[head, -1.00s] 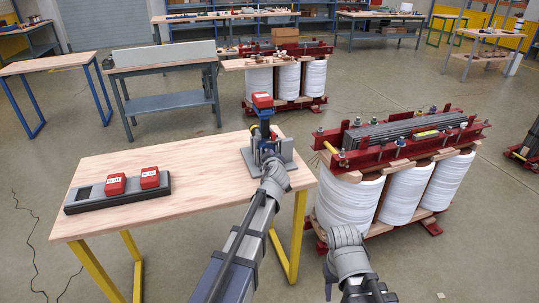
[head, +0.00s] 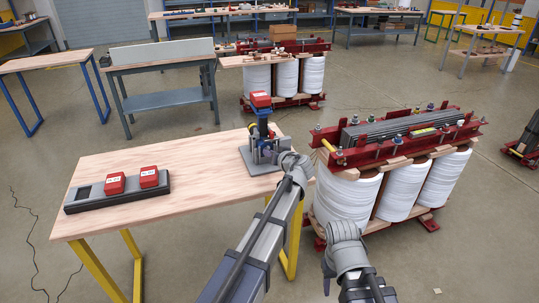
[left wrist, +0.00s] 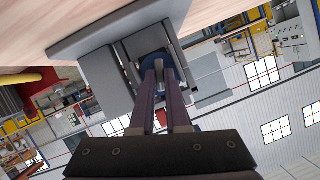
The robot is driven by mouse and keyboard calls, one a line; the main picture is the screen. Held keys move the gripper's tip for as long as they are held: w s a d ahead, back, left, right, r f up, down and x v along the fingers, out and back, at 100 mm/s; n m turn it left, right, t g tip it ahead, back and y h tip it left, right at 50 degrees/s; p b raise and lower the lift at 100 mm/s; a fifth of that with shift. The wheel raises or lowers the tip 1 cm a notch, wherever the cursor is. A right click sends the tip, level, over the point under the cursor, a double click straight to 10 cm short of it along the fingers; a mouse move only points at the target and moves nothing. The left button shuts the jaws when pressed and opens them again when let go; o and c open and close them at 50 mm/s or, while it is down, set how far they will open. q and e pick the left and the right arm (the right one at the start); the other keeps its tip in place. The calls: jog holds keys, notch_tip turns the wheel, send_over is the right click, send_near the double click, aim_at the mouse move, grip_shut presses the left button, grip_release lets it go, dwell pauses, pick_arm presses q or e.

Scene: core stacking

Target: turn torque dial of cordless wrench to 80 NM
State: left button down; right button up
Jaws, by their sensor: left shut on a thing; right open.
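The cordless wrench (head: 262,126) stands upright in a grey stand (head: 262,170) at the right end of the wooden table, its red battery (head: 260,98) on top. My left gripper (head: 274,152) reaches in from the right side at the wrench's lower part. In the left wrist view my left gripper (left wrist: 165,66) is shut on the round blue dial part (left wrist: 186,80) between the grey stand plates. The dial's markings cannot be read. My right gripper (head: 328,278) hangs low beside the table, empty and open; its fingers are barely visible.
Two red batteries (head: 115,184) sit in a dark charger (head: 75,203) on the left of the wooden table (head: 190,180). A large transformer (head: 400,150) with white coils stands close on the right. The table's middle is clear.

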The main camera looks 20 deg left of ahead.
pick_arm(q)
jog(key=m+y+b, duration=0.2)
jog(key=m, duration=0.1)
jog(key=shift+d+f+g, duration=0.2)
jog(key=shift+g, duration=0.1)
jog(key=shift+m, duration=0.4)
jog(key=shift+r, duration=0.1)
jog(key=c, duration=1.2)
grip_release()
jog(key=shift+w, duration=0.1)
jog(key=p+v, duration=0.2)
jog(key=v, duration=0.5)
jog(key=shift+s+d, duration=0.2)
jog(key=shift+d, duration=0.15)
